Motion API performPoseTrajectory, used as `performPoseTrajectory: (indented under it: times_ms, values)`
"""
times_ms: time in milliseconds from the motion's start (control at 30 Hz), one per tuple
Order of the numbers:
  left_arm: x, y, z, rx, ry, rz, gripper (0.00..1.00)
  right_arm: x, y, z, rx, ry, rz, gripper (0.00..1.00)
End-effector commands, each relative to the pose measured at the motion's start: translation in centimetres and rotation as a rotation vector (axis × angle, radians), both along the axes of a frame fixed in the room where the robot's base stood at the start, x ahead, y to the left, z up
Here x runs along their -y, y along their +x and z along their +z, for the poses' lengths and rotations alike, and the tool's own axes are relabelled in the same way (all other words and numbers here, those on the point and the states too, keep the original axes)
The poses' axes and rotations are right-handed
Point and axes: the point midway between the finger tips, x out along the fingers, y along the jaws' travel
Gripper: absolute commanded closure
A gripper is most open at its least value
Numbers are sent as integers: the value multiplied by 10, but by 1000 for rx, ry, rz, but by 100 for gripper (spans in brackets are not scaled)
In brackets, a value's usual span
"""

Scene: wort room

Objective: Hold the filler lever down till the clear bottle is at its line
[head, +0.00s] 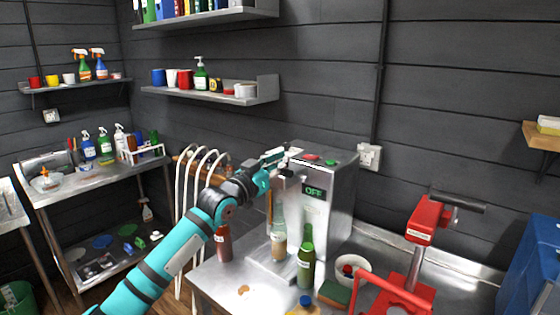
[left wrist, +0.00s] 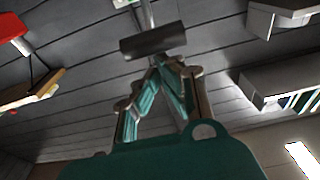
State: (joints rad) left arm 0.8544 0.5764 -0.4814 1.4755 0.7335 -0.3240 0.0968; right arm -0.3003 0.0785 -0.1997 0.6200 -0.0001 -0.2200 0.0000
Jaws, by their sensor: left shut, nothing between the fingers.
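The filler (head: 335,195) is a steel box with a display reading OFF. The clear bottle (head: 279,220) stands upright under its front, with brownish liquid low in it; its line cannot be made out. My left gripper (head: 276,158) is shut and empty at the filler's upper front, above the bottle. In the left wrist view, its fingertips (left wrist: 157,62) meet just below a dark grey bar (left wrist: 153,40) on a metal rod, which looks like the lever's handle. I cannot tell whether they touch. My right gripper is not in view.
A green bottle (head: 306,262) stands in front of the filler, and a reddish-brown bottle (head: 223,244) at its left. A white bowl (head: 353,268) and a red capper (head: 423,222) are at the right. White hoses (head: 182,210) hang behind my left arm.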

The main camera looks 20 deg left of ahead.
Motion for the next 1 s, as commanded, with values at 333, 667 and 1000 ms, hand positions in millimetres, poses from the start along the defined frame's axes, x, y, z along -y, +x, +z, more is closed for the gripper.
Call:
performPoseTrajectory:
  times_ms: [333,667,1000]
  values:
    - [-2,-5,-10,54,-21,0,100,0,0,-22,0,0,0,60]
    - [-4,-11,-24,119,-44,1,100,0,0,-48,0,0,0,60]
    - [-8,-23,-61,310,-115,1,100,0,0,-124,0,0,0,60]
